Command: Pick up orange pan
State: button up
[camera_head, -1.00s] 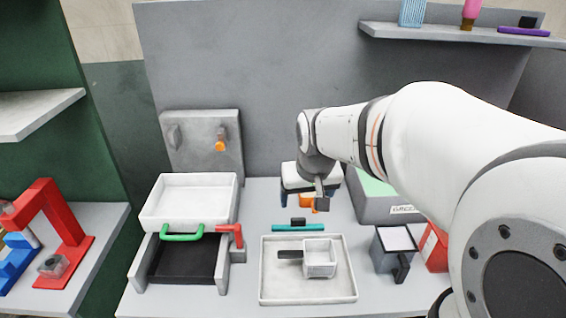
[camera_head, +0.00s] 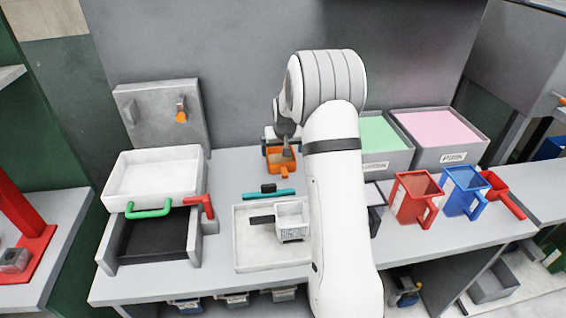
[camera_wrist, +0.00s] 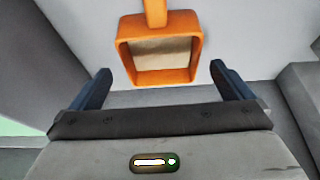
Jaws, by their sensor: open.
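The orange pan (camera_head: 281,162) is a small square open pan at the back of the bench, against the grey back panel. My gripper (camera_head: 283,140) is right at it in the head view, partly hidden by my arm. In the wrist view the orange pan (camera_wrist: 160,50) lies just beyond the fingertips, with its handle pointing to the top of the picture and a tan bottom inside. My gripper (camera_wrist: 155,75) has its two dark blue fingers spread wide on either side of the pan's near edge. No contact shows.
A white tray (camera_head: 245,262) holds a white cup (camera_head: 292,218); a teal bar (camera_head: 270,194) lies behind it. Green (camera_head: 385,140) and pink (camera_head: 440,130) bins, red (camera_head: 413,198) and blue (camera_head: 462,190) containers stand right.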

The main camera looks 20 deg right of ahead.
aim_at(281, 157)
jog(key=p+x, duration=0.1)
jog(key=x, duration=0.4)
jog(key=shift+f, duration=0.2)
jog(key=shift+s, duration=0.1)
jog(key=shift+c, duration=0.6)
jog(key=c, duration=0.6)
jog(key=shift+c, duration=0.2)
